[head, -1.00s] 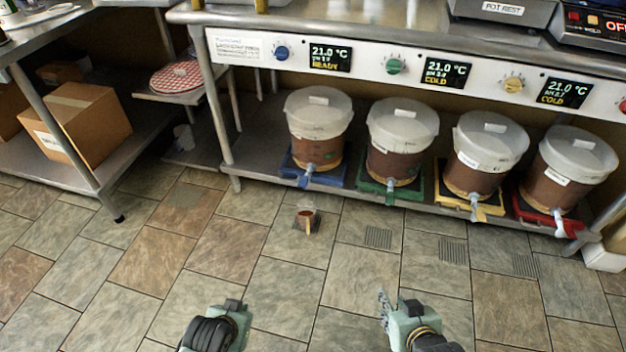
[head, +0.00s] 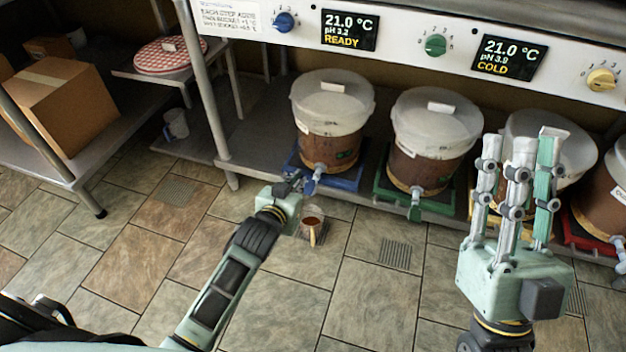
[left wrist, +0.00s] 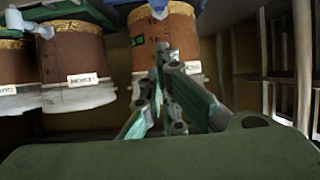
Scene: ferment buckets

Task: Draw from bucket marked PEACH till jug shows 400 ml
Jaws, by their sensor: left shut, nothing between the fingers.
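Several lidded buckets of brown liquid stand on the low shelf; I cannot read PEACH on any label. The leftmost bucket (head: 332,115) sits on a blue base, with a grey tap (head: 316,176) at its front. A small clear jug (head: 312,222) with brown contents and a tan handle stands on the floor below that tap; its marks are too small to read. My left gripper (head: 296,184) is shut and empty beside the tap. In the left wrist view its fingers (left wrist: 163,75) point at a bucket (left wrist: 165,45). My right gripper (head: 518,150) is raised, open and empty.
A second bucket (head: 432,140) on a green base stands to the right, and my right gripper partly hides another. Displays and knobs line the panel (head: 395,38) above. A cardboard box (head: 62,105) is on the left shelf. The tiled floor in front is mostly clear.

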